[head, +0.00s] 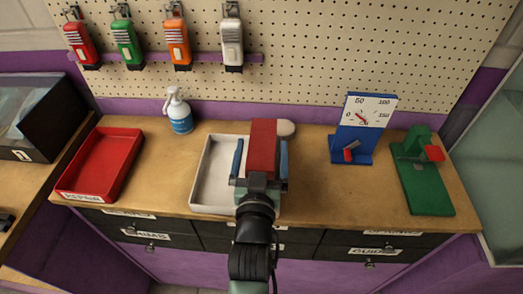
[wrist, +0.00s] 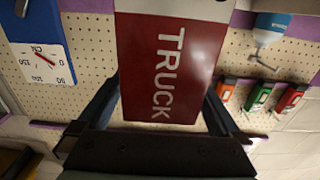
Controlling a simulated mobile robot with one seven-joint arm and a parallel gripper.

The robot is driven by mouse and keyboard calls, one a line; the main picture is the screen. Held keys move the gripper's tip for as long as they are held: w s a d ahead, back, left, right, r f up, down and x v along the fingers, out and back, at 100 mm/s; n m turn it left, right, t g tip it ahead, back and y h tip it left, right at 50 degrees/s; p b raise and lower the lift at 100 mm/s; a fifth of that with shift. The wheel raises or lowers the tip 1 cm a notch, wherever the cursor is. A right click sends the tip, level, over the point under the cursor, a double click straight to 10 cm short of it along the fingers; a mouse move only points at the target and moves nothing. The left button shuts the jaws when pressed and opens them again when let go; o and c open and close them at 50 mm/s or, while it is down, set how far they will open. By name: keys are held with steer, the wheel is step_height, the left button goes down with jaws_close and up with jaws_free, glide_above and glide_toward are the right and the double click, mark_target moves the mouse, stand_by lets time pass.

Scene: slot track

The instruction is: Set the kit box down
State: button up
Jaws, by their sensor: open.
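A red box with white "TRUCK" lettering (wrist: 165,70), which I take to be the kit box, fills the middle of the wrist view. In the head view the red box (head: 263,140) is over the right part of a white tray (head: 205,172). My gripper (head: 261,150) is open, with one blue finger on each side of the box. A narrow gap shows at the left finger in the head view. The underside of the box is hidden, so I cannot tell what it rests on.
A red "REPAIR" tray (head: 90,190) is at the left of the bench. A spray bottle (head: 180,115) stands behind, a blue dial gauge (head: 352,150) and a green fixture (head: 425,180) to the right. Tools (head: 125,42) hang on the pegboard. Bare bench (head: 320,195) lies right of the box.

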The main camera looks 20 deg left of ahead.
steer(key=shift+r, duration=0.15)
steer(key=b+v, duration=0.1)
steer(key=v, duration=1.1)
steer(key=shift+b, duration=0.4)
steer(key=w+d+r+m+t+h, duration=0.1)
steer(key=w+d+r+t, duration=0.1)
steer(key=r, duration=0.7)
steer(key=w+d+r+m+t+h, duration=0.1)
steer(key=w+d+r+t, duration=0.1)
steer(key=r, duration=0.7)
steer(key=w+d+r+t+h, duration=0.1)
steer(key=w+d+r+t, duration=0.1)
steer(key=r, duration=0.7)
steer(key=s+d+r+t+h, duration=0.1)
steer(key=s+d+r+t, duration=0.1)
steer(key=r, duration=0.7)
steer(key=s+d+r+m+t+h, duration=0.1)
steer(key=s+r, duration=0.4)
steer(key=r, duration=0.5)
steer(key=shift+s+d+t, duration=0.25)
steer(key=shift+d+t, duration=0.25)
steer(key=shift+d, duration=0.75)
